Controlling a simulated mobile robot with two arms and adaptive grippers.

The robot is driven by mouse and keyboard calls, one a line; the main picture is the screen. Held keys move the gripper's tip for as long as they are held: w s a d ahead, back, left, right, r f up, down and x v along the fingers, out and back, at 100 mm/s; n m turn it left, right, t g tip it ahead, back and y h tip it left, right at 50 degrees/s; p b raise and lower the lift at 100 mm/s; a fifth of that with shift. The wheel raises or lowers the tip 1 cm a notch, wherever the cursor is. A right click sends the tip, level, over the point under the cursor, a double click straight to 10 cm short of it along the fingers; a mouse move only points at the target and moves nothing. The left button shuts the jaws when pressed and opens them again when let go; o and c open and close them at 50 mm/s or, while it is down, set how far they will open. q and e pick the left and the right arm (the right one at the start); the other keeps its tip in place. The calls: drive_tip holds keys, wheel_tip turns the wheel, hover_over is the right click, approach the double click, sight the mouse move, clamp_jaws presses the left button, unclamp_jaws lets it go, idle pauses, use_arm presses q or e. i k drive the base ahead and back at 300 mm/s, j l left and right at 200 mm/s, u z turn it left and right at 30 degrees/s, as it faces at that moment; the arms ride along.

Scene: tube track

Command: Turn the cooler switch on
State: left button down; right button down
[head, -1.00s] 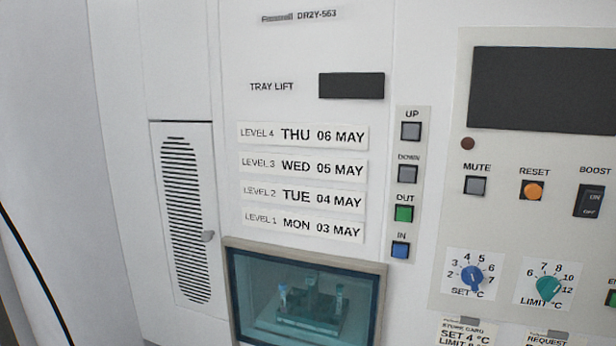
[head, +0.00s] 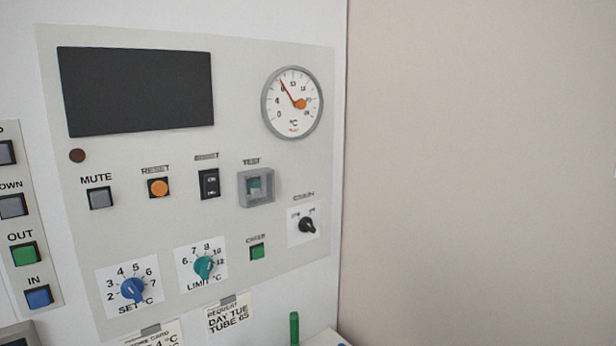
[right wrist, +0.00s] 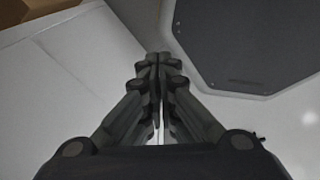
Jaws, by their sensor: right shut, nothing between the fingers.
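The cooler's control panel (head: 140,230) fills the left half of the head view. No label reading "cooler" is legible. A black rocker switch (head: 209,184) with blurred on/off marks sits between the orange reset button (head: 158,187) and a teal test control under a clear guard (head: 257,187). A black rotary knob (head: 307,225) on a white plate is at the panel's lower right; its label is blurred. I cannot tell which is the cooler switch. My right gripper (right wrist: 158,62) is shut and empty in the right wrist view, with no panel control visible near it. My left gripper is not in view.
A dark screen (head: 136,90) and a round gauge (head: 292,102) are on the upper panel. Blue (head: 132,290) and teal (head: 205,267) dials sit below. A green tube-like object (head: 294,328) stands at the bottom. Bare wall (head: 480,170) fills the right.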

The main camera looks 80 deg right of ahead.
sight(305, 225)
drive_tip(key=z, duration=2.25)
